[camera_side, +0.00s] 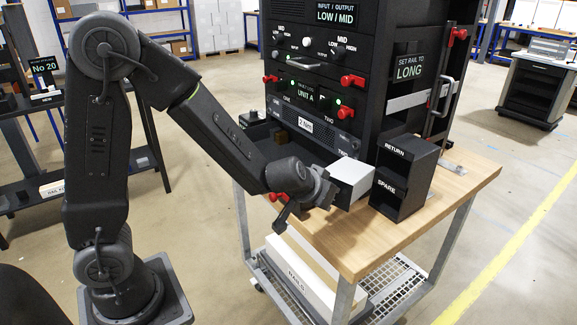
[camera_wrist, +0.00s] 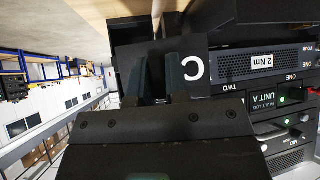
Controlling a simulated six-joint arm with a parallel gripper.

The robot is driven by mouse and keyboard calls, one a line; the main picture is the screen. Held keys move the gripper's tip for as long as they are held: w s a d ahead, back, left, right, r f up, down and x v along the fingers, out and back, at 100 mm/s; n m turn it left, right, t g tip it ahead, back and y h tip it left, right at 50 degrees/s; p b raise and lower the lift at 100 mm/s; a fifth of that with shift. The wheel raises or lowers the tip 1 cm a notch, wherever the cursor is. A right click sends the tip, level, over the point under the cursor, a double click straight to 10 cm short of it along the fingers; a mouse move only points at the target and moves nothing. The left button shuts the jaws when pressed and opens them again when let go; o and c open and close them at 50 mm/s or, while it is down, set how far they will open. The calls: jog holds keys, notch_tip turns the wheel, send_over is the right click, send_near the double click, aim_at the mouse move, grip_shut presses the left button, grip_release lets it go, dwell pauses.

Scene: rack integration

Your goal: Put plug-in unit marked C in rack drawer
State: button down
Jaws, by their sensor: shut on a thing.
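The plug-in unit marked C (camera_wrist: 193,68) shows its dark face and white letter in the wrist view, lying sideways. My gripper (camera_wrist: 162,80) is shut on it, with both fingers against that face. In the side view my gripper (camera_side: 322,188) is at the left end of the silver-topped unit (camera_side: 351,174), above the wooden trolley top. I cannot tell whether the unit touches the top. The black rack (camera_side: 375,95) stands behind it.
A black holder marked RETURN and SPARE (camera_side: 402,178) stands close to the right of the unit. Red handles (camera_side: 352,81) stick out from the rack front. The wooden top (camera_side: 462,176) has bare room at the right. A box (camera_side: 300,272) lies on the lower shelf.

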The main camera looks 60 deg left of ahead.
jog(key=a+r+n+g+y, duration=0.3)
jog(key=a+r+n+y, duration=0.2)
jog(key=a+r+n, duration=0.45)
jog(key=w+a+f+n+g+y, duration=0.1)
jog(key=a+f+n+g, duration=0.15)
jog(key=a, duration=0.55)
jog(key=a+f+n+g+y, duration=0.1)
jog(key=a+n+g+y, duration=0.15)
jog(key=a, duration=0.55)
jog(key=shift+n+g+h, duration=0.25)
jog(key=shift+g+h, duration=0.1)
jog(key=shift+g, duration=0.05)
jog(key=shift+w+d+f, duration=1.25)
jog(key=shift+w+f, duration=0.15)
jog(key=shift+f, duration=0.5)
jog(key=shift+w+d+f, duration=1.2)
jog(key=shift+w+f, duration=0.25)
jog(key=shift+f, duration=0.4)
jog(key=shift+w+d+f, duration=1.25)
jog(key=shift+w+f, duration=0.15)
jog(key=shift+f, duration=0.5)
